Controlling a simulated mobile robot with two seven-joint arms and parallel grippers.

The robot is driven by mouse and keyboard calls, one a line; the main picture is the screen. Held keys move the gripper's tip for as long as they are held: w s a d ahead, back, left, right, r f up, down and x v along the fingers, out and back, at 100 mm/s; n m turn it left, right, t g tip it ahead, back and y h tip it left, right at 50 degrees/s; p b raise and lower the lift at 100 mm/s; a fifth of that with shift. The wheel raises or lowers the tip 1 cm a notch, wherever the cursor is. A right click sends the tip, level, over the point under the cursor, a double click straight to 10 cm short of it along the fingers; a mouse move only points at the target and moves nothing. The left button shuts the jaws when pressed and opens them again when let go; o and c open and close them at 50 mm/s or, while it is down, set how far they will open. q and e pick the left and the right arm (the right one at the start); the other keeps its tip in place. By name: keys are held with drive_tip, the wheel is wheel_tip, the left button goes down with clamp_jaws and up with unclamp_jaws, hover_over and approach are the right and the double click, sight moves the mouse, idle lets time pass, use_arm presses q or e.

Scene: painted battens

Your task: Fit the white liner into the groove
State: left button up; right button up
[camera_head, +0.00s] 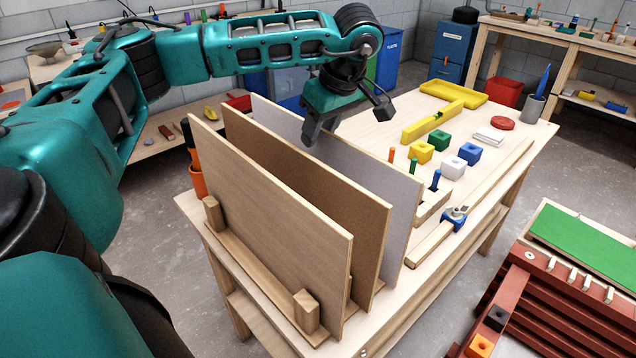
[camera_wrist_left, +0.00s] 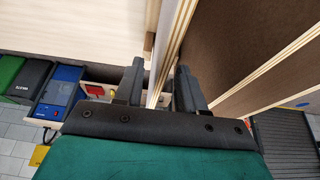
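A pale grey-white panel (camera_head: 345,165), which looks like the white liner, stands upright as the rearmost of three boards on the table. A brown board (camera_head: 305,180) and a light plywood board (camera_head: 270,215) stand in front of it. My left gripper (camera_head: 345,120) is above the panels near the white one's top edge, with its fingers apart. In the left wrist view, thin panel edges (camera_wrist_left: 168,50) run between the fingers (camera_wrist_left: 157,90); I cannot tell whether they touch. The groove is not clearly visible; the panels' lower edges are mostly hidden. My right gripper is not in view.
The wooden table (camera_head: 385,140) holds yellow, green, blue and white blocks, pegs and a yellow tray (camera_head: 455,93) behind the panels. A blue clamp (camera_head: 455,218) sits on the table's right edge. A dark red slatted bench (camera_head: 550,300) stands at lower right.

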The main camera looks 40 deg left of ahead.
use_arm(q)
drive_tip(key=shift+c, duration=0.3)
clamp_jaws()
drive_tip(key=shift+r, duration=0.1)
idle(0.9)
